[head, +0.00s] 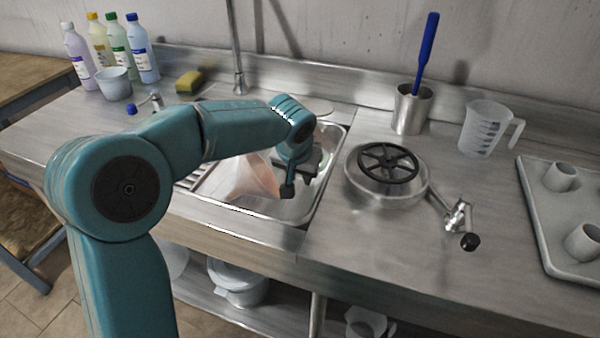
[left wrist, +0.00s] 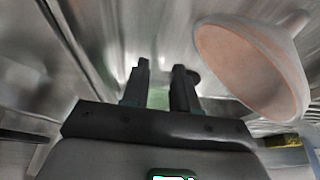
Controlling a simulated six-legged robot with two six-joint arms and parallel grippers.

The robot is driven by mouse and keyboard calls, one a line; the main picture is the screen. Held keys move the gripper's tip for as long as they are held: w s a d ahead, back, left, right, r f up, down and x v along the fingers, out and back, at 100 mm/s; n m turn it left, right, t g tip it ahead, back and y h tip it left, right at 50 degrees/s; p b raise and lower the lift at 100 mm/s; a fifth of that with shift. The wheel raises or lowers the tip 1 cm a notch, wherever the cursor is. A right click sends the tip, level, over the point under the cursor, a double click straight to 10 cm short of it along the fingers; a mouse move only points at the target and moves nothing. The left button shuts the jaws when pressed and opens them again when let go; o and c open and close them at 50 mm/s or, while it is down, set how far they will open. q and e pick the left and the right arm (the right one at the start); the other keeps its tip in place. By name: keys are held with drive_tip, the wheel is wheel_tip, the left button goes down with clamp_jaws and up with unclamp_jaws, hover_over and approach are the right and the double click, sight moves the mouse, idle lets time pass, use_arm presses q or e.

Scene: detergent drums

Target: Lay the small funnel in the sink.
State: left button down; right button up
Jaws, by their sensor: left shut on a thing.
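My left gripper (head: 288,190) reaches down into the steel sink (head: 318,205), and its jaws also show in the left wrist view (left wrist: 160,80). The jaws are shut on a pale green thing (left wrist: 158,98), mostly hidden between the fingers; it may be the small funnel, but its shape cannot be told. A pale green patch (head: 322,160) shows behind the gripper in the head view. A larger pinkish translucent funnel (head: 248,182) is in the sink, left of the gripper, and it shows at the right in the left wrist view (left wrist: 255,60). My right gripper is out of view.
A round steel pot with a black handwheel (head: 388,165) stands right of the sink. Behind it are a steel cup (head: 410,112) with a blue-handled tool and a measuring jug (head: 485,128). Several bottles (head: 143,60), a small bucket (head: 114,84) and a sponge (head: 188,82) stand back left.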

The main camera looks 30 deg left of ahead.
use_arm(q)
drive_tip(key=shift+f, duration=0.2)
drive_tip(key=c, duration=0.9)
unclamp_jaws()
drive_tip(key=shift+o, duration=0.2)
drive_tip(key=shift+r, duration=0.2)
wheel_tip(320, 180, up, 2)
drive_tip(key=shift+s+d+p, duration=0.1)
drive_tip(key=shift+p, duration=0.65)
drive_tip(key=p+v, duration=0.1)
drive_tip(key=v, duration=1)
